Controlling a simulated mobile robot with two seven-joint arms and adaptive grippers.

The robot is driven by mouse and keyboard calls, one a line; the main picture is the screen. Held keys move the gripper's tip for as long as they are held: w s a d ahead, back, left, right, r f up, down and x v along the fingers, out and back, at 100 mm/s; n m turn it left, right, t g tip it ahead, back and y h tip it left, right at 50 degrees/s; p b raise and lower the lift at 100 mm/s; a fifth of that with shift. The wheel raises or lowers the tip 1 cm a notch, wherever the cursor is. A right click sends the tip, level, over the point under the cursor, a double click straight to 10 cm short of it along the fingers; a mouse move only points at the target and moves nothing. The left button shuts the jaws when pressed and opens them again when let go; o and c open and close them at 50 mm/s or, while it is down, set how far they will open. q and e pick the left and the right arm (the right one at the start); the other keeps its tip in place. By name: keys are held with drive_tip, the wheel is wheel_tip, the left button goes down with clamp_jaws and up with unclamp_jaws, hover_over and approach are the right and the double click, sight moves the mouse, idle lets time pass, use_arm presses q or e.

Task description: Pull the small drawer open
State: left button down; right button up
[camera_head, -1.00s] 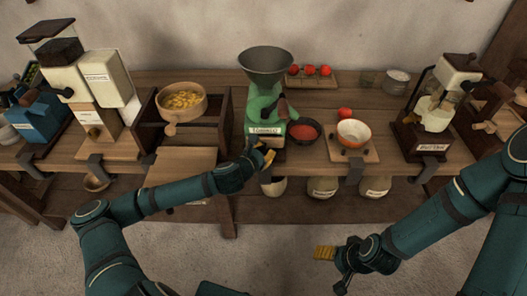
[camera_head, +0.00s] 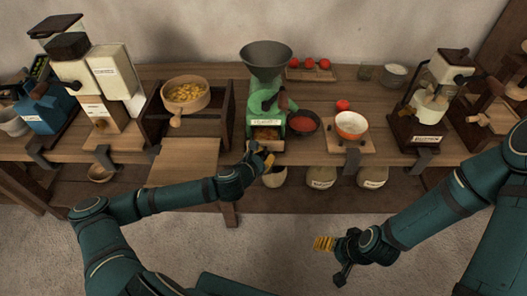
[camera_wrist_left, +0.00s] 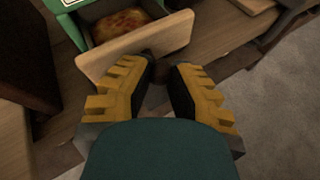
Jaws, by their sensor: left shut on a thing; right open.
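The green grinder (camera_head: 265,100) stands on the counter with a grey hopper on top. Its small wooden drawer (camera_head: 264,146) sticks out at the base, with orange-brown contents visible inside. In the left wrist view the drawer's pale front board (camera_wrist_left: 133,50) is in front of my fingers, and reddish-orange contents (camera_wrist_left: 118,25) lie behind it. My left gripper (camera_head: 267,160) is at the drawer front, with its yellow fingers (camera_wrist_left: 163,68) shut on the drawer's pull, which is mostly hidden between them. My right gripper (camera_head: 328,250) is open and empty, over the floor in front of the counter.
A dark bowl of red powder (camera_head: 303,123) stands right of the grinder. An orange-and-white bowl (camera_head: 351,125) is on a board farther right. A sieve of yellow pieces (camera_head: 186,93) is at left. Jars (camera_head: 321,177) stand on the shelf below. Floor in front is clear.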

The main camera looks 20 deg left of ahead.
use_arm(q)
drive_tip(key=c, duration=1.1)
unclamp_jaws()
drive_tip(key=shift+d, duration=0.15)
drive_tip(key=shift+s, duration=0.1)
drive_tip(key=v, duration=0.7)
drive_tip(key=shift+s+r, duration=0.1)
drive_tip(key=shift+s, duration=0.1)
